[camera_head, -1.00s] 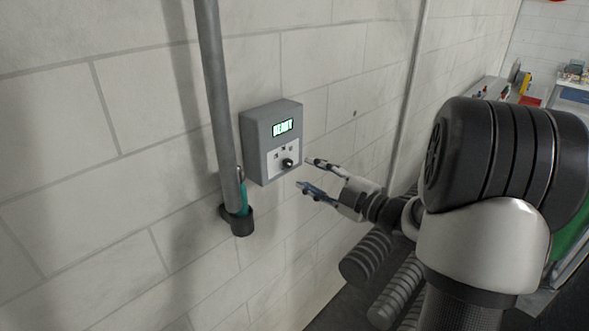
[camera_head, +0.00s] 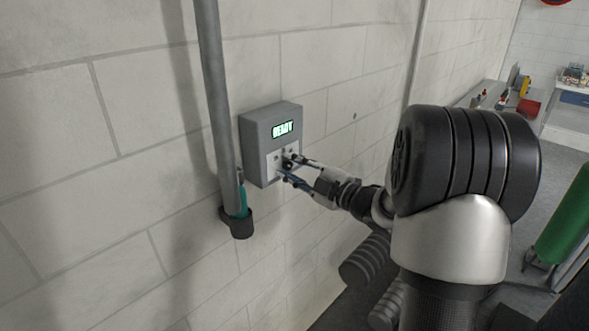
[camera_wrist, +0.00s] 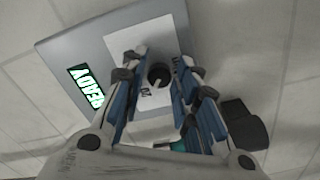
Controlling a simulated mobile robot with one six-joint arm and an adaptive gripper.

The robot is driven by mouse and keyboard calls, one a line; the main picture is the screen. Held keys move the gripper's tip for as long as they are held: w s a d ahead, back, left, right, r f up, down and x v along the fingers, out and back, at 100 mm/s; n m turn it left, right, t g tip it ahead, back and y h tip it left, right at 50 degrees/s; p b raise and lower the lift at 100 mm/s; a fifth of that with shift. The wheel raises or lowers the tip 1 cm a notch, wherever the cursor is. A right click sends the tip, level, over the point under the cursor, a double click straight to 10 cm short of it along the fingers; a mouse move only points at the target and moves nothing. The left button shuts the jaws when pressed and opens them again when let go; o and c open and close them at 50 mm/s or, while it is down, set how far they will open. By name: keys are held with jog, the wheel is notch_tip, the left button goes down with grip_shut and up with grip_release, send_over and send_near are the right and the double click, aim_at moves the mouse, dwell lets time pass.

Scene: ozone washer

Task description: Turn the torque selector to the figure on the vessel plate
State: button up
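A grey control box (camera_head: 258,136) is fixed to the wall, with a lit display (camera_head: 283,129) reading READY. Below it is a white panel with a black torque selector knob (camera_head: 288,162); the wrist view shows the knob (camera_wrist: 159,76) with a light pointer mark. One figure on the panel, apparently 20, shows beside it in the wrist view; other marks are covered by the fingers. My gripper (camera_head: 298,169) is open, its fingers (camera_wrist: 160,82) on either side of the knob at the panel. I cannot tell whether they touch it. No vessel plate is readable.
A grey vertical pipe (camera_head: 212,90) runs left of the box. A dark holder (camera_head: 237,222) with a teal item (camera_head: 243,201) sits at its lower end. A bench with several items and a green cylinder (camera_head: 566,222) stand at the right.

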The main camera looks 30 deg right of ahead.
grip_shut()
jog(key=shift+m, duration=0.3)
jog(key=m+p, duration=0.2)
jog(key=m, duration=0.1)
jog(key=shift+m+p, duration=1.7)
jog(key=shift+m, duration=0.8)
jog(key=shift+o, duration=2)
grip_release()
